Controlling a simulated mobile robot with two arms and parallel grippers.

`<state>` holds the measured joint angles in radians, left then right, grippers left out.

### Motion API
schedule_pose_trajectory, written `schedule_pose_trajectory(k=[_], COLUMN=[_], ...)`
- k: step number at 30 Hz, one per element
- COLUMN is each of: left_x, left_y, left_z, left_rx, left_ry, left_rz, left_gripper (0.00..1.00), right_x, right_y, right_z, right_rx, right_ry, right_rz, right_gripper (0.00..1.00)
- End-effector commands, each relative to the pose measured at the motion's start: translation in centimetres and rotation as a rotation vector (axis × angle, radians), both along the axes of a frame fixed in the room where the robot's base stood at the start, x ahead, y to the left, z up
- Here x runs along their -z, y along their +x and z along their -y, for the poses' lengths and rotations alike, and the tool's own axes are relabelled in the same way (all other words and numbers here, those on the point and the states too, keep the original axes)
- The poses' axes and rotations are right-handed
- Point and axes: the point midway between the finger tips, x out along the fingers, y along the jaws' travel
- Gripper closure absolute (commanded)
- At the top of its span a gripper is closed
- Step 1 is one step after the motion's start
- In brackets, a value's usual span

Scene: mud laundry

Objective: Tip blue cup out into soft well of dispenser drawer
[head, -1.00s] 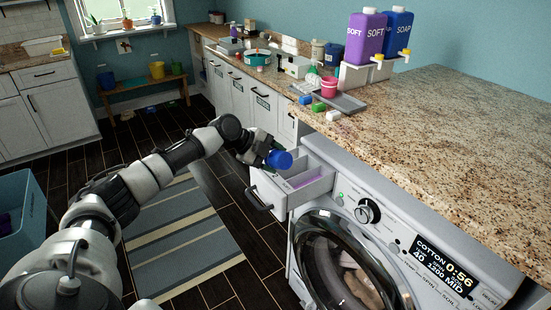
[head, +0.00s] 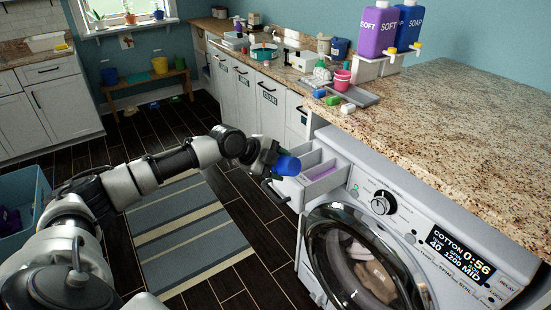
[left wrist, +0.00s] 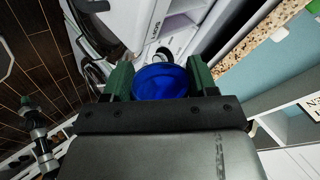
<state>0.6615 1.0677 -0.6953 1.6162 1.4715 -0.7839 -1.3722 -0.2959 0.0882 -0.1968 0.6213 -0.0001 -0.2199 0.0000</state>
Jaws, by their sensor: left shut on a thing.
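My left gripper (head: 272,160) is shut on the blue cup (head: 288,165). The cup is tilted over on its side, at the front left of the open dispenser drawer (head: 322,180). In the left wrist view the cup (left wrist: 161,82) sits between the two green fingers of the gripper (left wrist: 158,80), and I look at its blue end. The drawer has several compartments, and one shows purple (head: 322,172). The cup hides part of the drawer in the head view. The right gripper is not in view.
The washing machine (head: 400,215) with a round glass door stands below the granite counter (head: 450,110). A striped rug (head: 190,230) lies on the floor.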

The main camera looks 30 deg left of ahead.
Motion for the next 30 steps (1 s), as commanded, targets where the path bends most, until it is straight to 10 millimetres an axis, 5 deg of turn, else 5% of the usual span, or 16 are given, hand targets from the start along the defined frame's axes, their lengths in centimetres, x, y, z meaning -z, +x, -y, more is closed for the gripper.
schedule_pose_trajectory(k=[18, 30], left_x=[-0.2, -0.3], left_y=[-9.0, -12.5], left_z=[11.5, 15.9], left_rx=[-0.424, -0.624], left_ry=[-0.009, -0.013], left_rz=[-0.003, 0.000], left_gripper=[0.65, 0.65], right_x=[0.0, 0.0], right_y=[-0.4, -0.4], right_z=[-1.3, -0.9], right_rx=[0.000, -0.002], right_ry=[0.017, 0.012], right_rz=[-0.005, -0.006], right_gripper=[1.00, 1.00])
